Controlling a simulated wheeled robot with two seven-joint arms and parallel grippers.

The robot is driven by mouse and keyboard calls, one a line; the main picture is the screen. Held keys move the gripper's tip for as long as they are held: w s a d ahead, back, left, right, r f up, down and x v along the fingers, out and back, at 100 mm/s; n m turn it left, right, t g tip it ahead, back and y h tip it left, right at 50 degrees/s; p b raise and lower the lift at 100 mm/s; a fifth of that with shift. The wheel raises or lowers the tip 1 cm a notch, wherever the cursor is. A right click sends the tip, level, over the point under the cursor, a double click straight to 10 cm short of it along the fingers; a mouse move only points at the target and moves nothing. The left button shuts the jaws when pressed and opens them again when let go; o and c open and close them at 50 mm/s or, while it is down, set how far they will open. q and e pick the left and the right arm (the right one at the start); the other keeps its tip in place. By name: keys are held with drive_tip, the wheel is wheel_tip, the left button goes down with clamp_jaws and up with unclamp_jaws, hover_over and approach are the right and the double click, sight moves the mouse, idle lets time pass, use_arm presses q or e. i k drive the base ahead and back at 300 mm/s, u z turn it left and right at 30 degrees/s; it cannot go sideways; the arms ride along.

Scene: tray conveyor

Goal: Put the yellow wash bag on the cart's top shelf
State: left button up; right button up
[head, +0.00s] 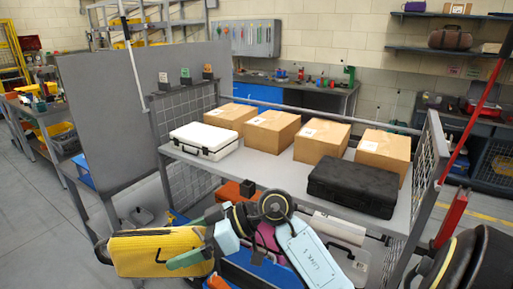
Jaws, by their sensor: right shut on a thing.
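The yellow wash bag (140,253) is at the lower left, in front of the cart's left end and below its top shelf. My right gripper (192,250) is shut on the bag at its right side; one pale green finger lies across the bag's front. The cart's top shelf (269,170) holds a white case (204,141) at the left, several cardboard boxes (322,141) along the back and a black case (353,187) at the front right. My left gripper is not in view.
A grey panel (112,130) stands at the cart's left side. Mesh ends and a back rail (320,116) bound the shelf. Bare shelf shows in the front middle, between the white case and the black case. Lower shelves hold more items, partly hidden by my arm.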

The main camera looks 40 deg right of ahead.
sight(261, 165)
drive_tip(key=i, duration=2.25)
drive_tip(key=z, duration=5.3)
